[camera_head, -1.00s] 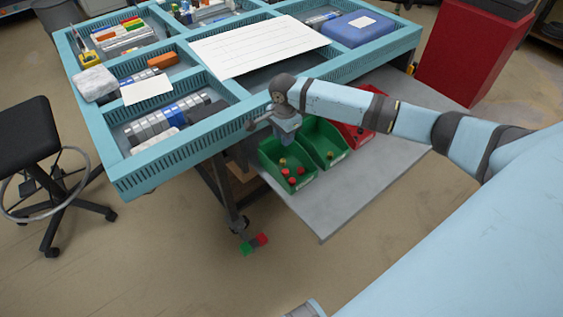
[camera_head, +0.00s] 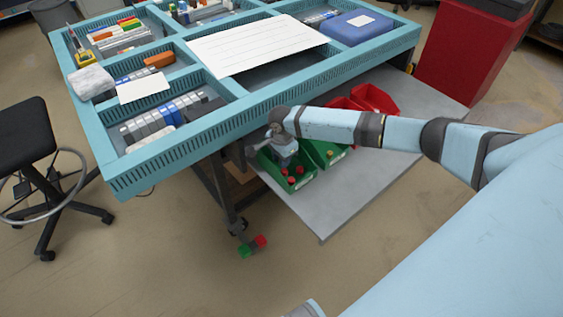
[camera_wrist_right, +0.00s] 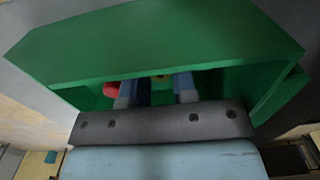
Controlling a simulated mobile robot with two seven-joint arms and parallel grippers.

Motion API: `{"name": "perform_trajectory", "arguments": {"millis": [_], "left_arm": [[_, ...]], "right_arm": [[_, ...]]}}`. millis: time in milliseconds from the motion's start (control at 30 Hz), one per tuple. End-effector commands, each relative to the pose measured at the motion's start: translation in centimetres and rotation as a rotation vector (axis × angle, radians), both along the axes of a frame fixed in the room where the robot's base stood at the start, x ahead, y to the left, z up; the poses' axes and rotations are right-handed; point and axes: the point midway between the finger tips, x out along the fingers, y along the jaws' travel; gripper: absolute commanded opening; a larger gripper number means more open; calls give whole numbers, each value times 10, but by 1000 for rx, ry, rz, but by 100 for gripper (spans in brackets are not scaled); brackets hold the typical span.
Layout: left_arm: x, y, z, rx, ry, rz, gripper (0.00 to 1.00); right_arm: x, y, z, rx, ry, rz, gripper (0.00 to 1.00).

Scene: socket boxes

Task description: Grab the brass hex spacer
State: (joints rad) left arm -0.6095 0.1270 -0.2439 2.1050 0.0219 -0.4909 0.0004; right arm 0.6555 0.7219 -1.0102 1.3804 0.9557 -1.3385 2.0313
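My right gripper (camera_head: 285,160) points down into the left green bin (camera_head: 294,187) on the grey shelf. In the right wrist view its two fingers (camera_wrist_right: 158,92) are apart, with a gap between them, inside the green bin (camera_wrist_right: 160,45). A red piece (camera_wrist_right: 111,89) lies beside the left finger. In the head view several red pieces (camera_head: 299,170) lie in the bin.
A second green bin (camera_head: 325,153) and red bins (camera_head: 376,98) stand beside it on the shelf (camera_head: 350,195). The blue workbench (camera_head: 200,143) with filled compartments rises behind the bins. A black stool (camera_head: 22,135) stands at left.

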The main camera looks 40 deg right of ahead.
Motion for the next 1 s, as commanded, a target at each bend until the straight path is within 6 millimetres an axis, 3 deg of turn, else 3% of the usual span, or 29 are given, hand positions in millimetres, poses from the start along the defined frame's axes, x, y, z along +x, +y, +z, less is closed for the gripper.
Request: {"name": "perform_trajectory", "arguments": {"millis": [67, 167, 200, 467, 667, 867, 1000], "left_arm": [[0, 0, 0, -1, 0, 1, 43], [0, 0, 0, -1, 0, 1, 43], [0, 0, 0, -1, 0, 1, 43], [0, 0, 0, -1, 1, 0, 43], [0, 0, 2, -1, 2, 1, 43], [-1, 0, 7, -3, 8, 2, 43], [-2, 1, 9, -5, 18, 5, 43]], "right_arm": [[0, 0, 0, 0, 0, 0, 26], [0, 0, 0, 0, 0, 0, 3], [0, 0, 0, 0, 0, 0, 0], [0, 0, 1, 0, 0, 0, 0], [0, 0, 12, 0, 0, 1, 0], [0, 0, 47, 1, -2, 1, 0], [0, 0, 88, 1, -3, 1, 0]]}}
